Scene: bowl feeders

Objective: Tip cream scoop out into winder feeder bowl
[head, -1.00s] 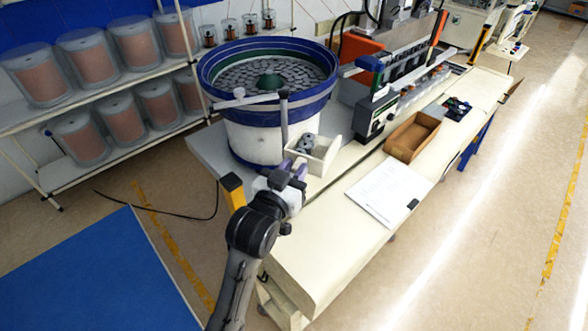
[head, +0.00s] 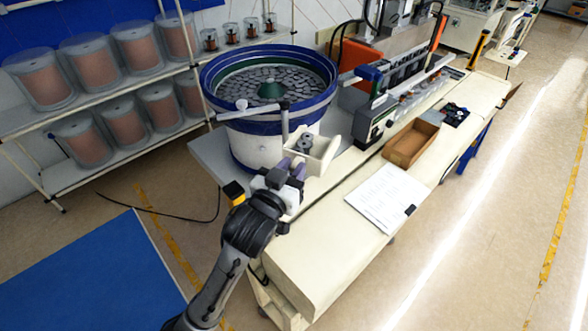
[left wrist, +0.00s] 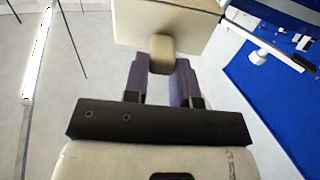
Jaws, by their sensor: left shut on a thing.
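The cream scoop (head: 322,158) is an open box with several dark grey parts in it, roughly level. My left gripper (head: 287,170) has purple fingers shut on the scoop's handle. In the left wrist view the gripper (left wrist: 162,82) closes around the cream handle (left wrist: 162,50), with the scoop's outer wall (left wrist: 168,25) beyond it. The winder feeder bowl (head: 240,122) is a large blue-rimmed bowl holding many dark flat parts, with a green centre. The scoop is in front of the bowl, to its lower right, below rim height and not over it. My right gripper is out of view.
A grey bar (head: 284,125) stands at the bowl's near side, close to the scoop. An assembly machine (head: 375,125), a brown tray (head: 410,143) and white papers (head: 388,198) are on the bench to the right. The front of the bench top (head: 310,235) is clear.

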